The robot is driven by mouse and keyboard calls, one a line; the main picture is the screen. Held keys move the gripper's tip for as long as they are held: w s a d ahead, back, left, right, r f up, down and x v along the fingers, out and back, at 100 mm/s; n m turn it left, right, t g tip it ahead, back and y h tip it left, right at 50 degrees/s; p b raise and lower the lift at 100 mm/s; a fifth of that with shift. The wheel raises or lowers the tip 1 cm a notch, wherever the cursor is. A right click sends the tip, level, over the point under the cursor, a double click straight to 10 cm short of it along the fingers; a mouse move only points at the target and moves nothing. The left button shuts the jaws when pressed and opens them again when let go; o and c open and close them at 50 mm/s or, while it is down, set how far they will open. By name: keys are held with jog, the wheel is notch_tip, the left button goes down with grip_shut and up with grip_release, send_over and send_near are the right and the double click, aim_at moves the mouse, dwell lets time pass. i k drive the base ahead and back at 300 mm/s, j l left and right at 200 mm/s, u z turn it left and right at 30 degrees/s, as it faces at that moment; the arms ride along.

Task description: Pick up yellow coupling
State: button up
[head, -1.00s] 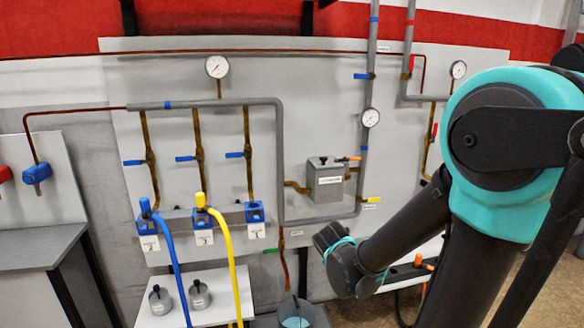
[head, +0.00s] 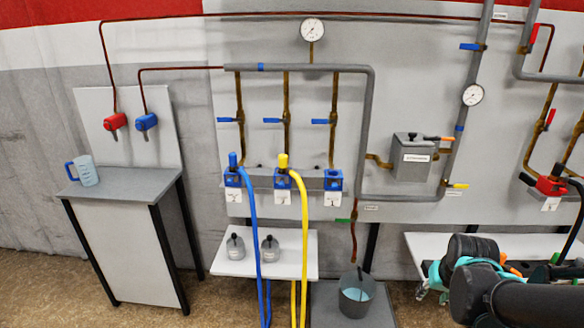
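The yellow coupling (head: 283,162) is the yellow cap at the top end of the yellow hose (head: 305,235). It sits upright at the middle blue socket (head: 284,181) on the wall panel, above a white label. The blue coupling (head: 233,160) with its blue hose stands at the socket to its left. The right blue socket (head: 333,180) has no hose. My arm shows at the lower right, well apart from the yellow coupling. The gripper's fingers cannot be made out.
A small white shelf (head: 300,252) with two grey weights stands below the sockets. A grey table (head: 125,192) with a measuring jug (head: 87,171) stands at left.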

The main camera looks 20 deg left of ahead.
aim_at(282, 158)
jog(key=k+z, duration=0.1)
jog(key=z, duration=0.95)
jog(key=u, duration=2)
